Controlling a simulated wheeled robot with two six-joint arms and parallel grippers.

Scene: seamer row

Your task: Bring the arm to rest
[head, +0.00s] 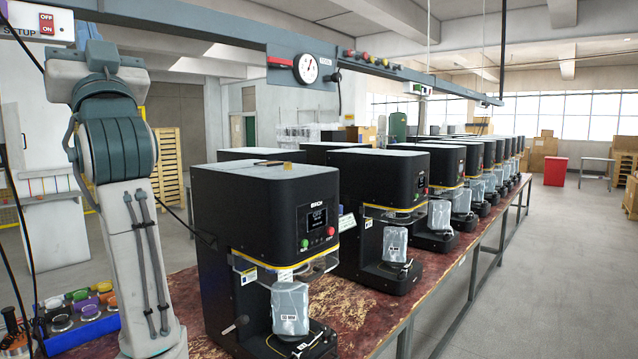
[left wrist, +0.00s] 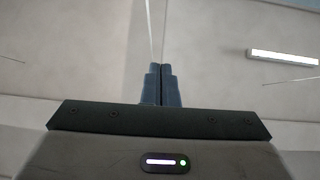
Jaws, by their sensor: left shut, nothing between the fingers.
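My left arm rises at the left side of the head view, in front of the bench; its gripper is out of that view. In the left wrist view my left gripper (left wrist: 161,84) has its two blue-grey fingers together, with nothing between them. Behind the fingers are only ceiling and a lamp (left wrist: 283,57), so the gripper points upward. My right gripper is in neither view.
A row of black seamer machines (head: 265,205) with silver pouches (head: 290,308) stands on the worn red bench (head: 345,312). A blue tray (head: 75,331) of coloured lids is at lower left. A grey overhead rail (head: 230,32) carries a gauge (head: 306,68).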

